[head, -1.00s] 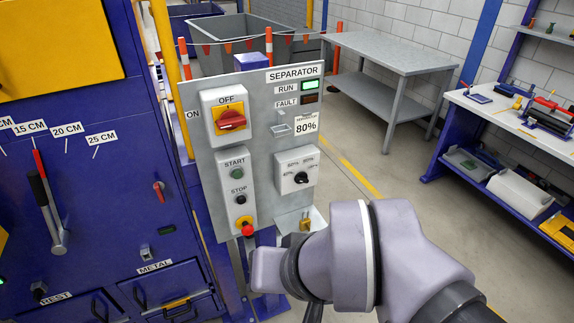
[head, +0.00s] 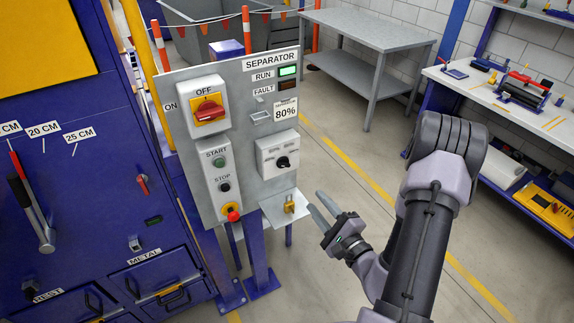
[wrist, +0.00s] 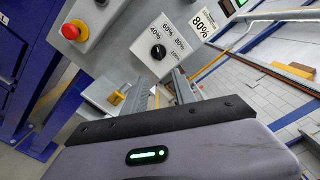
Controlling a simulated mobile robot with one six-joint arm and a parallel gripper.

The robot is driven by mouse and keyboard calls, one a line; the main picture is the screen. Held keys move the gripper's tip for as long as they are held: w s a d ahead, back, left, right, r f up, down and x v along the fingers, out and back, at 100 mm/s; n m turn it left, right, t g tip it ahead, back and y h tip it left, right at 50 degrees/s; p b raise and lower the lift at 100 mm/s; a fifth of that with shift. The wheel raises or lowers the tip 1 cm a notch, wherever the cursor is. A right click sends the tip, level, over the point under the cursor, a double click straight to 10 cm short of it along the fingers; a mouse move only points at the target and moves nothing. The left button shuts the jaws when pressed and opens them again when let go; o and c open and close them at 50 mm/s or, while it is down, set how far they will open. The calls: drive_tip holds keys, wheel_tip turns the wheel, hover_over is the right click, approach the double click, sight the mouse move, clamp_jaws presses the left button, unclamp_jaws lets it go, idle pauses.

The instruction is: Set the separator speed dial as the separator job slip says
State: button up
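The separator panel (head: 239,183) is a grey upright board. Its speed dial is a black knob (head: 284,162) on a white box at the right of the board; the knob also shows in the wrist view (wrist: 158,52), with 40%, 60%, 80% and 100% marks around it. I cannot tell surely which mark it points at. The job slip (head: 285,110) above the dial reads 80%; it also shows in the wrist view (wrist: 203,23). My gripper (head: 314,202) is open and empty, below and right of the dial, apart from it, fingers pointing toward the panel.
A small shelf with a yellow padlock (head: 290,206) juts out under the dial. A red rotary switch (head: 209,110) and a start/stop box with a red emergency button (head: 233,215) sit left of the dial. The RUN lamp (head: 288,71) is green. Floor right of the panel is free.

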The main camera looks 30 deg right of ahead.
sight(287, 166)
drive_tip(key=w, duration=1.5)
drive_tip(key=shift+w+a, duration=0.35)
drive_tip(key=shift+a, duration=0.05)
clamp_jaws()
